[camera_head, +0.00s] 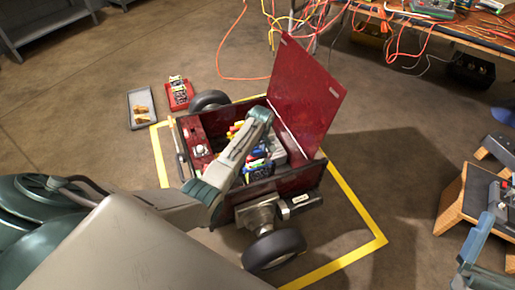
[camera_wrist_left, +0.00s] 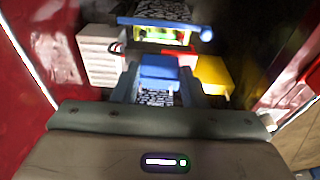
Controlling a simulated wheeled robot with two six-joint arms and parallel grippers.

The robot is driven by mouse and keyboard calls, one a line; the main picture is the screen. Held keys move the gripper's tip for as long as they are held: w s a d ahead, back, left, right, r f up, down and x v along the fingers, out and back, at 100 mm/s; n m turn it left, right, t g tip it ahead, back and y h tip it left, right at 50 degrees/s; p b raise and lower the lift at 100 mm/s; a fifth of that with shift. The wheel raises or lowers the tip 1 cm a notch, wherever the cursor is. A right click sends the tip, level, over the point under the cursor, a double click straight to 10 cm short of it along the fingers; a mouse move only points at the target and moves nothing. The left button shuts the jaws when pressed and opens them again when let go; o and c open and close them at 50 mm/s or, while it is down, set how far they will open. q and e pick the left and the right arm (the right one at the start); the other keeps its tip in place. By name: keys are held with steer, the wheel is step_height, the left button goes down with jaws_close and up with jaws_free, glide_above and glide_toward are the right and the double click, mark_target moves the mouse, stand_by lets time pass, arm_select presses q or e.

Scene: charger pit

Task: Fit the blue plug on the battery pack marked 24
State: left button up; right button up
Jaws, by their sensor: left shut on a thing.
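The fingers of my left gripper (camera_wrist_left: 158,88) are shut on a blue plug (camera_wrist_left: 160,76) in the left wrist view. A speckled dark and white patch shows just below the plug's blue face. Beyond it is a blue-edged unit (camera_wrist_left: 165,22) with a glowing yellow-green strip; I cannot tell whether the plug touches it. In the head view my left arm reaches into an open red cart (camera_head: 188,138), and its wrist hides part of the contents. No marking 24 is readable. A blue-grey part at the lower right edge looks like my right gripper (camera_head: 478,240); its opening is unclear.
A yellow block (camera_wrist_left: 213,75) and a pale ribbed block (camera_wrist_left: 98,55) flank the plug. The cart's raised red lid (camera_head: 306,95) stands at its right. A red bin (camera_head: 181,103) and a grey tray (camera_head: 130,112) lie on the floor behind left. Yellow tape (camera_head: 350,260) surrounds the cart.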

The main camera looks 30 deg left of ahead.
mark_target(258, 152)
arm_select(q)
steer(key=shift+f+b, duration=0.65)
steer(key=shift+f, duration=0.85)
steer(key=o, duration=1.2)
steer(key=shift+c, duration=0.2)
step_height(258, 152, up, 11)
steer(key=s+d+p, duration=0.1)
steer(key=p, duration=0.3)
steer(key=shift+d+f, duration=0.2)
